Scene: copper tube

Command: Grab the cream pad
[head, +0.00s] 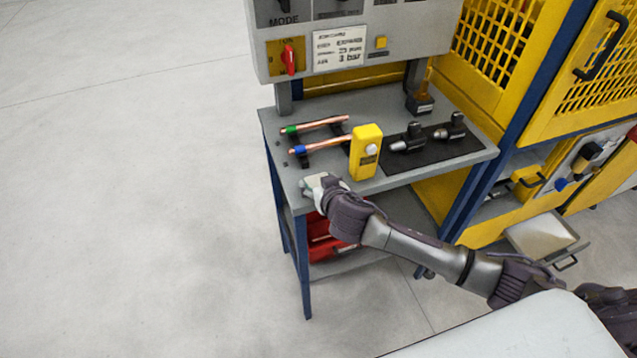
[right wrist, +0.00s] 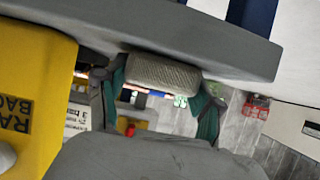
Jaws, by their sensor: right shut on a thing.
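The cream pad (right wrist: 163,73) is a small ribbed block that looks grey-beige in the right wrist view. It lies between the two green-lined fingers of my right gripper (right wrist: 160,84), which is shut on it. In the head view my right gripper (head: 322,184) is at the front left edge of the grey bench top, and the pad can hardly be told apart from the fingers there. Whether the pad still touches the bench is unclear. My left gripper is not in view.
The bench (head: 385,183) carries a yellow box (head: 365,152) close to my right gripper, copper tubes (head: 322,144) on black supports, and a dark mat (head: 436,150) with tools. A control panel (head: 350,45) stands above. Floor to the left is clear.

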